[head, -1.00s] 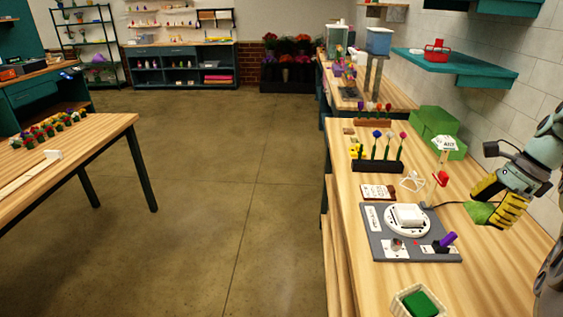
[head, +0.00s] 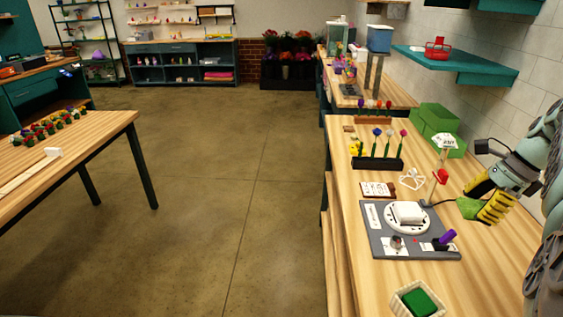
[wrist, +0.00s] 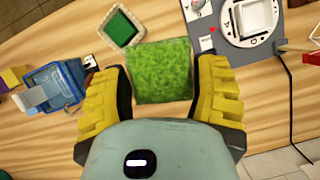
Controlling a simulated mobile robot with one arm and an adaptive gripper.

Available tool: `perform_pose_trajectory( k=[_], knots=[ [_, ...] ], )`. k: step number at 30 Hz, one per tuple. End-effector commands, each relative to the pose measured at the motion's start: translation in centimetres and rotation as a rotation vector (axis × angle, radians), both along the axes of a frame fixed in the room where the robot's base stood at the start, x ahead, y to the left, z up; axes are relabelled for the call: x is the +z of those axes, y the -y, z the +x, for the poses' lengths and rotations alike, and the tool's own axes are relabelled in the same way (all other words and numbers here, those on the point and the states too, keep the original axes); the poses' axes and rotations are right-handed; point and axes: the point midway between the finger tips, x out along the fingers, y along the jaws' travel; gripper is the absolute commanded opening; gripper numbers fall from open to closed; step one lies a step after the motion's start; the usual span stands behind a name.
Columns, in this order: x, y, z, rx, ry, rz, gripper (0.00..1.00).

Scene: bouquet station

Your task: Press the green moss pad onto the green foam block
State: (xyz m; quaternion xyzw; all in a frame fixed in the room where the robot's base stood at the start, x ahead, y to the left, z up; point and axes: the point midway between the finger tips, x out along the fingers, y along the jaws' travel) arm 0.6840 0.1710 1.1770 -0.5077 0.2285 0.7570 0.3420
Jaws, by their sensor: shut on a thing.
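The moss pad (wrist: 161,71) is a fuzzy bright green square between my two yellow fingers in the wrist view. In the head view the moss pad (head: 467,208) shows at the fingertips, partly hidden by them. My gripper (head: 487,200) is shut on it, over the right part of the workbench; it also shows in the wrist view (wrist: 163,90). The green foam block (head: 420,302) sits inside a pale square basket at the bench's near end. In the wrist view the foam block (wrist: 120,26) is beyond the pad, up and left. The pad is apart from it.
A grey board (head: 377,238) with a white dial device lies left of my gripper. A black flower rack (head: 377,164) and large green blocks (head: 436,125) stand farther back. A blue clear container (wrist: 57,86) shows in the wrist view. Bare bench lies before the basket.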

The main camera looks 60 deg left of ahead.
Motion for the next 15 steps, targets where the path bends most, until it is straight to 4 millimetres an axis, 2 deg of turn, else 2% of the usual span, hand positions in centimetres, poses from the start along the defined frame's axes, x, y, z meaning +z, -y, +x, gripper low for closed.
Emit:
perform_pose_trajectory(
  k=[15],
  knots=[
    [-1.1, -0.5, -0.1, -0.107, -0.006, 0.002, 0.49]
  ],
)
